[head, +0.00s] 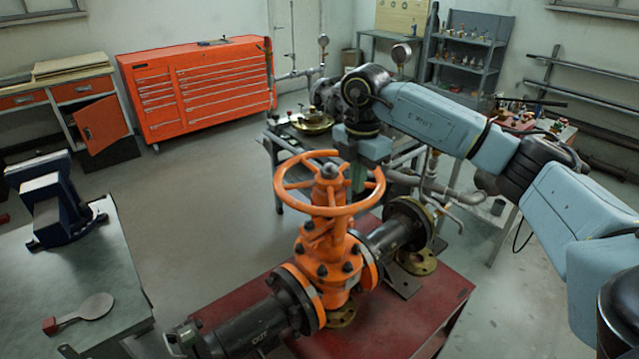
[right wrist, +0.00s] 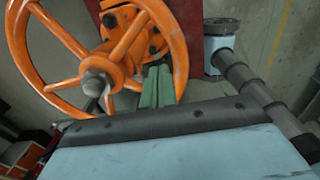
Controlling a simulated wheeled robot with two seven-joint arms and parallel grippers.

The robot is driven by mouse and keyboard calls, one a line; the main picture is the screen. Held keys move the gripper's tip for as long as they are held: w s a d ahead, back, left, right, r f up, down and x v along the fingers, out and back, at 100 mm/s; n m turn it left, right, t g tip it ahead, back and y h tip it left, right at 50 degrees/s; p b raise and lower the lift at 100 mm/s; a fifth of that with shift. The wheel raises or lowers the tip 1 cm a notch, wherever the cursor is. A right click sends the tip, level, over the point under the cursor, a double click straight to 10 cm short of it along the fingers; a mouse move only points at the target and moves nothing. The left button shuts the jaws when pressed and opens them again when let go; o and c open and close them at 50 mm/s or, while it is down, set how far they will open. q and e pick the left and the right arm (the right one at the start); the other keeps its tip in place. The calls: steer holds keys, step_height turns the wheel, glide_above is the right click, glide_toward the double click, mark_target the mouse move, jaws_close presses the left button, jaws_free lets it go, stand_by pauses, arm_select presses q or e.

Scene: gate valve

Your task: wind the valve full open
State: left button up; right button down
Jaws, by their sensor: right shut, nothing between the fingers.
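The valve is an orange gate valve with a round spoked handwheel (head: 330,211) on top of its stem. It stands upright in a black pipe run. The handwheel fills the upper left of the right wrist view (right wrist: 182,42), with its grey hub nut at the centre. My right gripper (head: 358,180) points down at the wheel's far right rim, partly hidden by it. Its green fingers (right wrist: 156,84) are shut and empty, seen just inside the rim beside a spoke. I cannot tell whether they touch the rim.
The valve's pipe (head: 245,327) lies on a red table (head: 455,293). A grey bench (head: 110,265) with a blue vise (head: 52,200) and a paddle-like tool (head: 90,307) stands at left. An orange drawer cabinet (head: 200,85) is behind. Pipes and gauges stand behind the wheel. The floor between is clear.

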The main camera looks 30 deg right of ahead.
arm_select(q)
step_height(320, 180, down, 3)
steer(key=b, duration=0.2)
steer(key=shift+r+b, duration=0.1)
steer(key=shift+b, duration=0.2)
arm_select(e)
step_height(320, 180, down, 5)
steer(key=shift+r, duration=0.1)
steer(key=shift+d, duration=0.15)
